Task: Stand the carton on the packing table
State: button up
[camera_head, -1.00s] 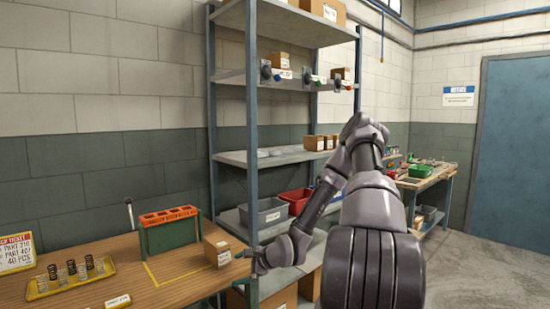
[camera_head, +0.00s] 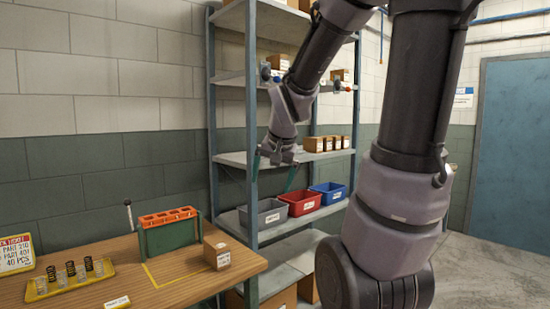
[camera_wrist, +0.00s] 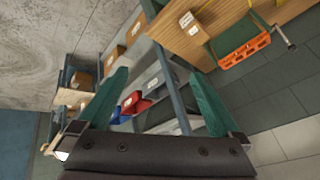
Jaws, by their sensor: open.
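A small brown carton (camera_head: 217,248) with a white label stands on the wooden packing table (camera_head: 110,262), at the right end of a yellow outline. It appears upright and nothing holds it. The carton also shows in the wrist view (camera_wrist: 192,29), beyond the fingers. My gripper (camera_head: 275,172) is open and empty, with its green fingers apart. It is above and to the right of the carton, in front of the shelf rack. In the wrist view my gripper (camera_wrist: 159,98) has nothing between its fingertips.
A green and orange rack (camera_head: 168,232) stands left of the carton. A yellow tray (camera_head: 70,282) holds several springs. The blue-grey shelf rack (camera_head: 252,110) rises beside the table, with grey (camera_head: 265,217), red (camera_head: 301,203) and blue (camera_head: 330,192) bins and several small cartons.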

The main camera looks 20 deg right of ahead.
jog(key=s+a+r+n+y, duration=0.2)
jog(key=s+r, duration=0.6)
jog(key=s, duration=0.4)
jog(key=shift+a+n+t+y, duration=0.3)
jog(key=shift+a+n, duration=0.3)
jog(key=shift+a, duration=0.55)
